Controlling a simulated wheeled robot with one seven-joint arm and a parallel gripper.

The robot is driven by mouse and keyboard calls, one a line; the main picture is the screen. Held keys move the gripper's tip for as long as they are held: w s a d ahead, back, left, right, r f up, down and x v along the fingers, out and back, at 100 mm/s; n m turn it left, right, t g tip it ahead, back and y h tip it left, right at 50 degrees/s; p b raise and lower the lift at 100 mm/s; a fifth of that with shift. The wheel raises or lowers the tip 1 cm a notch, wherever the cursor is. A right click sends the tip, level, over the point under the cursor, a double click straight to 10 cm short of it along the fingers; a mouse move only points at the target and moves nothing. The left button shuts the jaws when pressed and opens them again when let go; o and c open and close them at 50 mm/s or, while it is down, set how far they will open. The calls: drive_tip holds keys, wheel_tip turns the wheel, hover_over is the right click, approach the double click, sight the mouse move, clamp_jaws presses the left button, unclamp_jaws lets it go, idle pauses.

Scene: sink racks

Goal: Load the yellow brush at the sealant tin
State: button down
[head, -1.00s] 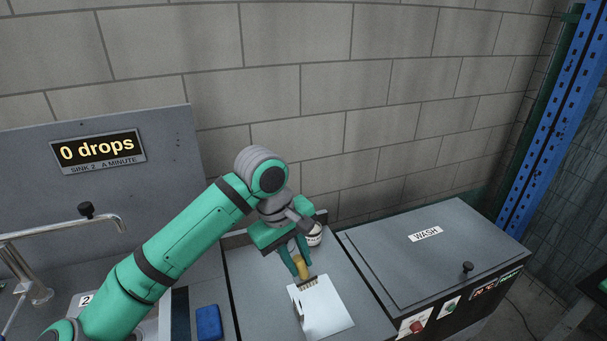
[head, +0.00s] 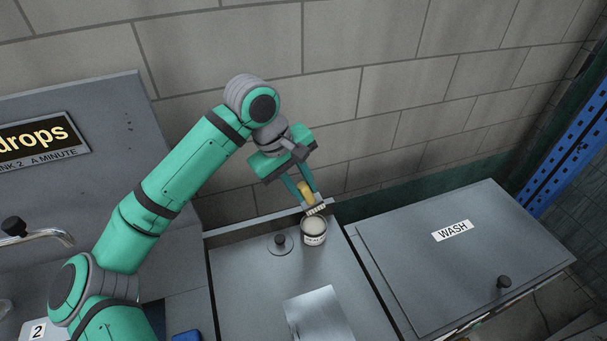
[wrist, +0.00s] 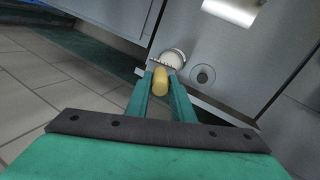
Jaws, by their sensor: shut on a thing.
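My gripper (head: 303,188) is shut on the yellow brush (head: 305,191), holding it by its yellow handle with the bristles downward. In the head view the brush end is just above the back rim of the sealant tin (head: 314,232). The tin is a small open can with pale contents and a label, standing near the back of the grey counter. In the wrist view the yellow handle (wrist: 161,82) sits between the fingers, and the bristle end overlaps the near part of the tin (wrist: 172,57). I cannot tell whether the bristles touch the tin or its contents.
A round lid with a black knob (head: 281,243) lies left of the tin. A pale metal plate (head: 318,316) lies farther forward on the counter. The WASH cabinet (head: 452,231) stands to the right. A block wall is close behind.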

sight(302, 206)
drive_tip(key=shift+f, duration=2.95)
drive_tip(key=shift+f, duration=0.6)
drive_tip(key=shift+r, duration=0.1)
drive_tip(key=shift+r, duration=3.45)
